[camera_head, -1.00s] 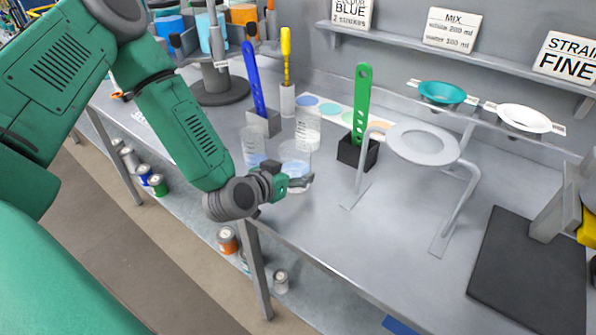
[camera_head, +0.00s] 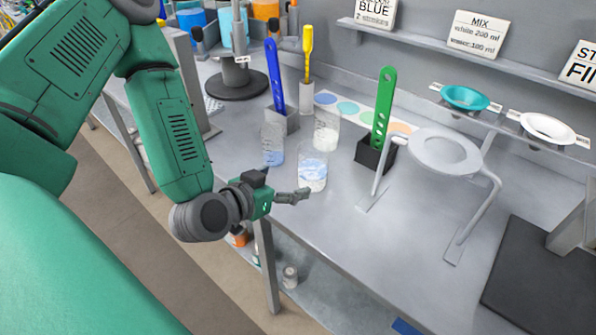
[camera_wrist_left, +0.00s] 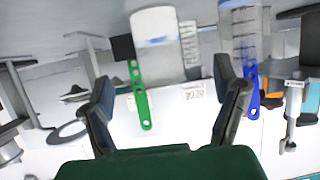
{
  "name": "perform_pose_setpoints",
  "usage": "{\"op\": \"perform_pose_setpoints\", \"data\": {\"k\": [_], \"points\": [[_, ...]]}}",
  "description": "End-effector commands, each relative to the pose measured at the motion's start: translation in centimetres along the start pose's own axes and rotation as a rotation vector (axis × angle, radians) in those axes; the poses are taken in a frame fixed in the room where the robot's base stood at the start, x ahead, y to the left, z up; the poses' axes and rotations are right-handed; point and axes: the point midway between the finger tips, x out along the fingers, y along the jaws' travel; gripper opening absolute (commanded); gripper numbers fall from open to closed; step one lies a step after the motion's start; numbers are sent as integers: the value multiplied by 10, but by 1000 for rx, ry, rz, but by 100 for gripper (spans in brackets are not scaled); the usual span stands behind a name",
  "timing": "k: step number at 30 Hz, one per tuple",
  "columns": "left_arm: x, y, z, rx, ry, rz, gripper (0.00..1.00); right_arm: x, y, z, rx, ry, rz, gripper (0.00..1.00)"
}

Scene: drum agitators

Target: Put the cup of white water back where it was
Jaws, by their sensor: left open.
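Three clear cups stand together on the grey bench. The front cup (camera_head: 313,170) holds pale bluish-white liquid and stands upright. A cup with light blue liquid (camera_head: 273,146) is behind it to the left, and a cup with whitish contents (camera_head: 326,131) is behind it. My left gripper (camera_head: 292,196) is open and empty, just in front of the front cup and apart from it. In the left wrist view, which looks upside down, a cup with a pale band (camera_wrist_left: 157,42) shows beyond the space between the open fingers (camera_wrist_left: 162,80). My right gripper is out of view.
A blue spatula (camera_head: 274,75), a yellow tool (camera_head: 307,55) and a green spatula (camera_head: 383,110) stand in holders behind the cups. A grey ring stand (camera_head: 445,152) is to the right. The bench is clear in front of the stand.

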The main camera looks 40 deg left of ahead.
Motion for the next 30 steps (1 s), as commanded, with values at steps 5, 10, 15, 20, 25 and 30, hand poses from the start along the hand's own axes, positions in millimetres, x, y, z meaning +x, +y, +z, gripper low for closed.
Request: {"op": "perform_pose_setpoints", "data": {"k": [5, 10, 15, 20, 25, 30], "points": [[-14, 4, -5, 3, -2, 1, 82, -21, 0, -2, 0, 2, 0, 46], [-19, 5, -4, 3, 1, 2, 82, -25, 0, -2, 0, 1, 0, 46], [-18, 14, 16, 5, -71, 46, 82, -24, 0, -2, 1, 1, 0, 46], [-30, 44, 85, 15, -358, 152, 82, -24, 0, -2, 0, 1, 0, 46], [-71, 55, 166, 33, -748, 164, 82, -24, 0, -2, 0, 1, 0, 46], [-112, 44, 211, 51, -1023, 71, 82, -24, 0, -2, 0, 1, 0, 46]]}}
